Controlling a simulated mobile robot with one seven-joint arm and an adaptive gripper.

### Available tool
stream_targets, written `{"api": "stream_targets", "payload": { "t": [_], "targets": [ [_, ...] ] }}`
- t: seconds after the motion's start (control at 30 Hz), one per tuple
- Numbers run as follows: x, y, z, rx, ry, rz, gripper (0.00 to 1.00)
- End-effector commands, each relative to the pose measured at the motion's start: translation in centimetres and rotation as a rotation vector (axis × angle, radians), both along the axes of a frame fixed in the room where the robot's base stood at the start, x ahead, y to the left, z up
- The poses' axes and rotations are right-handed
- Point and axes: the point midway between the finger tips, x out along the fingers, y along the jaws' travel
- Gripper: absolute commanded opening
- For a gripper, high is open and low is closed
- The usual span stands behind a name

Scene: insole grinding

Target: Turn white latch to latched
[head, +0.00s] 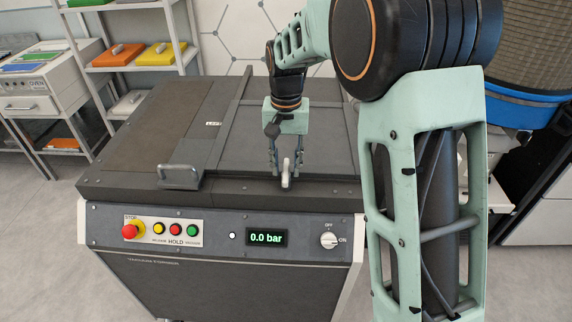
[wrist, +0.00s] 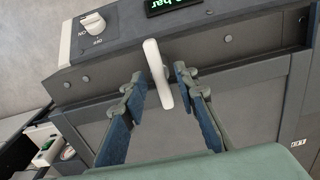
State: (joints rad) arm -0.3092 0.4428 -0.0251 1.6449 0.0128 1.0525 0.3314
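The white latch (head: 286,173) is a small white lever at the front edge of the dark machine top. In the wrist view the latch (wrist: 158,72) stands between my two fingers, with its upper end reaching past the fingertips. My gripper (head: 286,172) hangs over the machine, pointing down at the latch. In the wrist view my gripper (wrist: 158,82) is open, with blue-padded fingers on either side of the latch. A gap shows on both sides, so neither finger appears to touch it.
The vacuum former (head: 150,115) has a grey handle (head: 181,177) left of the latch. Its front panel carries a red stop button (head: 130,231), several small buttons, a "0.0 bar" display (head: 267,237) and a white knob (head: 329,240). A shelf with coloured trays stands behind left.

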Motion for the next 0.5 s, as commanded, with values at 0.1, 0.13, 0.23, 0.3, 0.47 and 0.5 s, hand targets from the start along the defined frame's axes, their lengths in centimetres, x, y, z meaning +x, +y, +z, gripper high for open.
{"api": "stream_targets", "payload": {
  "t": [0.1, 0.13, 0.23, 0.3, 0.47, 0.5],
  "targets": [
    [0.0, 0.0, 0.0, 0.0, 0.001, 0.001, 0.28],
    [0.0, 0.0, 0.0, -0.001, 0.001, 0.001, 0.28],
    [0.0, 0.0, 0.0, -0.001, 0.001, 0.001, 0.28],
    [0.0, 0.0, 0.3, 0.0, -0.001, 0.001, 0.28],
    [0.1, 0.0, 2.6, 0.001, -0.004, 0.001, 0.28],
    [0.1, 0.0, 3.4, 0.001, -0.005, 0.001, 0.28]
  ]
}}
